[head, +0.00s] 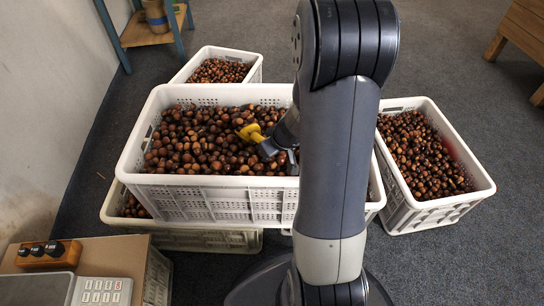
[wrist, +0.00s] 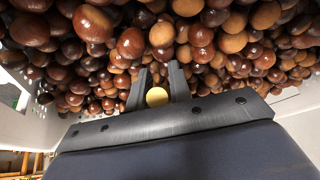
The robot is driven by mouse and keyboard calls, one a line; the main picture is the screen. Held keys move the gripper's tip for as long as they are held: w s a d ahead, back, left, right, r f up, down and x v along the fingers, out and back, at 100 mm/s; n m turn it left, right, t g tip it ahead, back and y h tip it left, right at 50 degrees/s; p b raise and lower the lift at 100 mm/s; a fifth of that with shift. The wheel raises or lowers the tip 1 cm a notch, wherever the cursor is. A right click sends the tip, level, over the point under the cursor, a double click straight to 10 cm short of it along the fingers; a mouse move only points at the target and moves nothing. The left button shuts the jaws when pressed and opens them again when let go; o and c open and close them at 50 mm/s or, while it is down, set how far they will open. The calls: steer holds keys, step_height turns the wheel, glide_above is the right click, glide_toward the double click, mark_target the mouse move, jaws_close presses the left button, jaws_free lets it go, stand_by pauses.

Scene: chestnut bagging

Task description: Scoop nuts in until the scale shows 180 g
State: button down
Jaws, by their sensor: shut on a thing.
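My gripper (head: 272,148) is shut on a yellow scoop (head: 250,131) over the upper white crate (head: 225,181). The crate is full of brown chestnuts (head: 200,140), and the scoop touches or lies close above them. In the wrist view the scoop's round yellow end (wrist: 157,97) shows between the fingers of my gripper (wrist: 158,82), with chestnuts (wrist: 130,42) beyond. What the scoop's bowl holds is hidden. The scale (head: 36,290) is partly in view at the lower left, with a keypad (head: 102,291); its reading is out of view. No bag is in view.
The upper crate rests on other white crates. A chestnut crate (head: 440,208) stands at right and another (head: 258,75) behind. A small orange-brown block with black knobs (head: 48,253) sits near the scale. A wooden stand (head: 150,32) is at back left. Grey floor is open behind.

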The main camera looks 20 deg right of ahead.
steer(key=shift+s+t+b, duration=0.1)
steer(key=shift+t+b, duration=0.6)
steer(key=shift+b, duration=2.5)
steer(key=b, duration=0.2)
steer(key=shift+s+t+b, duration=0.2)
steer(key=shift+t+b, duration=0.1)
steer(key=shift+b, duration=0.1)
steer(key=shift+t+y, duration=0.4)
steer(key=shift+t, duration=0.4)
steer(key=shift+s+d+r, duration=0.1)
steer(key=shift+s+r, duration=0.05)
steer(key=shift+r, duration=1.15)
steer(key=shift+s+d+r, duration=0.1)
steer(key=shift+s+r, duration=0.1)
steer(key=shift+r, duration=1.1)
steer(key=shift+s+r, duration=0.15)
steer(key=shift+r, duration=1.15)
